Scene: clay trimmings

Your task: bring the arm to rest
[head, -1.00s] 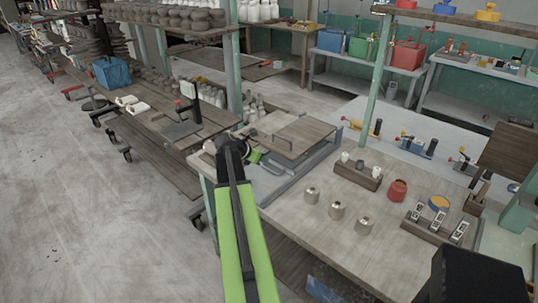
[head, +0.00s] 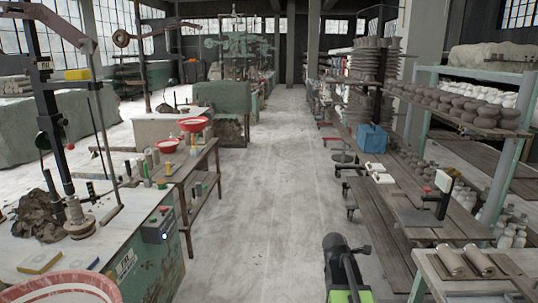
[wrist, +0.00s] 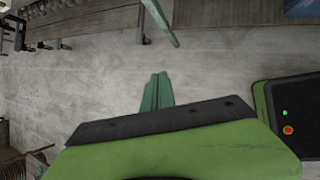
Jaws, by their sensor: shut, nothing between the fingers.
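My arm (head: 337,250) shows at the bottom of the head view, right of centre, with a black joint and a bit of green link. Its end is not made out there. In the wrist view my gripper (wrist: 157,77) points out past a black bar and green housing, over the pale floor. Its two greenish fingers lie side by side, shut, with nothing between them.
A workbench (head: 160,222) with a red basin stands at left. A long cart (head: 420,218) with a blue box (head: 372,138) stands at right, near a wooden-topped table (head: 430,268). The grey floor (head: 262,220) between is clear.

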